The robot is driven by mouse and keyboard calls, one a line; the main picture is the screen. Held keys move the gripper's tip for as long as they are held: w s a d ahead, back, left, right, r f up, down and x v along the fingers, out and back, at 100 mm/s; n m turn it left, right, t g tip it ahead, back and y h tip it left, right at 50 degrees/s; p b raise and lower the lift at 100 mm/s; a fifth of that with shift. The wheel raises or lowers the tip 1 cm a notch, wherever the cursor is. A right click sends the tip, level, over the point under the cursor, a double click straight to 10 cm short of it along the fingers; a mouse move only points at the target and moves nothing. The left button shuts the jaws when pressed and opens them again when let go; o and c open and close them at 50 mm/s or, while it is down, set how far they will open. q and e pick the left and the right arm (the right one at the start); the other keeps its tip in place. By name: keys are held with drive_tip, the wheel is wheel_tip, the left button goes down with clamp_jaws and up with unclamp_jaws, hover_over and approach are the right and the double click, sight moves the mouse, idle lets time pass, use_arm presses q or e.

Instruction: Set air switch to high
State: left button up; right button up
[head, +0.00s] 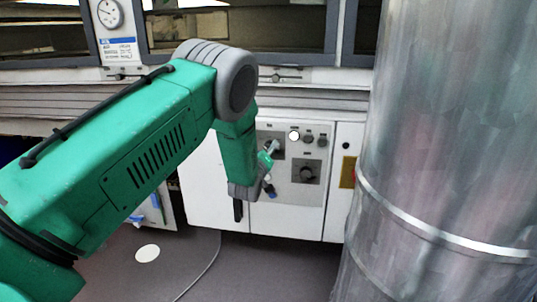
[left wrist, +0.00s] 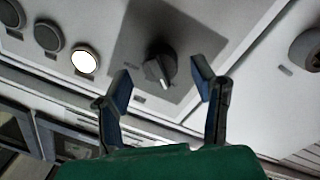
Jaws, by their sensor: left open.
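A dark rotary knob with a pale pointer mark sits on a dark square plate, seen in the left wrist view (left wrist: 160,70). In the head view this plate (head: 277,146) is partly hidden by my left gripper (head: 269,172). The left gripper is open, with its two blue-padded fingers either side of the knob in the left wrist view (left wrist: 162,82). I cannot tell whether the fingers touch it. A second rotary knob (head: 306,174) on its own dark plate is lower right in the head view. The labels are too small to read. My right gripper is out of view.
A lit white button (head: 294,136) and dark buttons (head: 314,140) are beside the knob's plate. A large metal cylinder (head: 450,150) fills the right side. A dial gauge (head: 108,13) is upper left. A cable (head: 210,262) lies on the floor.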

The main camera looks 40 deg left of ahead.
use_arm(q)
drive_tip(key=shift+w+a, duration=0.25)
drive_tip(key=shift+w, duration=0.45)
drive_tip(key=c, duration=1.1)
drive_tip(key=shift+c, duration=0.2)
